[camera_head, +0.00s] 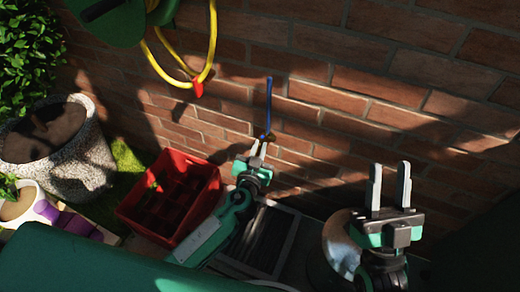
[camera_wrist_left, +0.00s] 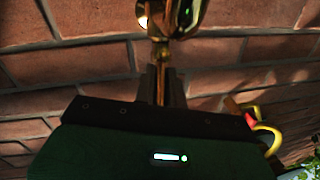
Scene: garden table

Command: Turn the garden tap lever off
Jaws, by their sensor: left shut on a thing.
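The garden tap (camera_head: 267,137) is a small brass fitting on the brick wall. Its thin blue lever (camera_head: 269,100) points up along the wall in the head view. My left gripper (camera_head: 258,147) is at the tap, just below the foot of the lever. In the left wrist view, the brass tap body (camera_wrist_left: 178,16) is above the fingers, and my left gripper (camera_wrist_left: 161,82) is shut on a narrow brass part under it. The blue lever does not show there. My right gripper (camera_head: 390,182) is open and empty, right of the tap.
A red crate (camera_head: 146,226) stands left of my left arm. A large stone planter (camera_head: 70,160) and a smaller white pot (camera_head: 35,207) are at the far left. A yellow hose (camera_head: 212,45) with a red end hangs on the wall. The wall right of the tap is bare.

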